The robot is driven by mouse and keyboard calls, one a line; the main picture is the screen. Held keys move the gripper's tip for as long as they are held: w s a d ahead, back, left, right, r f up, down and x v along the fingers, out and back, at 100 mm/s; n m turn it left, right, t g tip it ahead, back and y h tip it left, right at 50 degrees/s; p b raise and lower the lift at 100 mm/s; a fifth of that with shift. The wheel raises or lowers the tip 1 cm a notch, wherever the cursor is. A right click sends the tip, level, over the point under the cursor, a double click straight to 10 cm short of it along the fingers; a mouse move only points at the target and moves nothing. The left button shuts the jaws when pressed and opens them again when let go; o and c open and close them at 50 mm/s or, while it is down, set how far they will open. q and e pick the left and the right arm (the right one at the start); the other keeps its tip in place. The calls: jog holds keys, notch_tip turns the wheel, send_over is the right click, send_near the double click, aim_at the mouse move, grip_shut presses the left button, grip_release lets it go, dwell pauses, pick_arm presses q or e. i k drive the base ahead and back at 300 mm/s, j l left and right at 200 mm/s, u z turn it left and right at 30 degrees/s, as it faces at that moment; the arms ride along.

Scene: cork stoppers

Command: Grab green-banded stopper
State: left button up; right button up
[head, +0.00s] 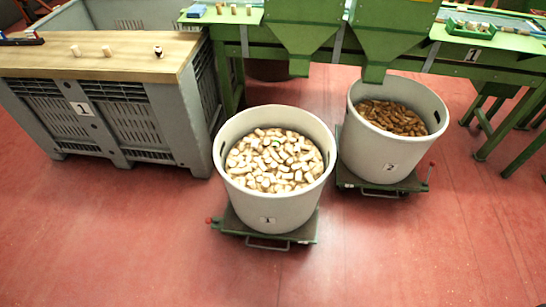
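A stopper with a green band (275,143) lies on top of the pale corks in the nearer grey bucket (222,150), labelled 1. It is small in the head view, a little above the middle of the pile. Pale corks surround it on all sides. Neither of my grippers shows in the head view.
The bucket stands on a green trolley (310,232) with a red-tipped lever. Bucket 2 (436,98), holding brown corks, stands behind right. A wooden-topped grey crate (185,110) is at left. Green chutes (300,40) hang behind the buckets. The red floor in front is clear.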

aim_at(275, 141)
jog(key=i+l, duration=0.15)
jog(key=l, duration=0.2)
jog(key=i+l+u, duration=0.15)
jog(key=l, duration=0.2)
jog(key=i+l, duration=0.1)
jog(key=l, duration=0.2)
jog(key=i+l+u, duration=0.1)
jog(key=l, duration=0.3)
jog(key=i+l+u, duration=0.1)
jog(key=l, duration=0.25)
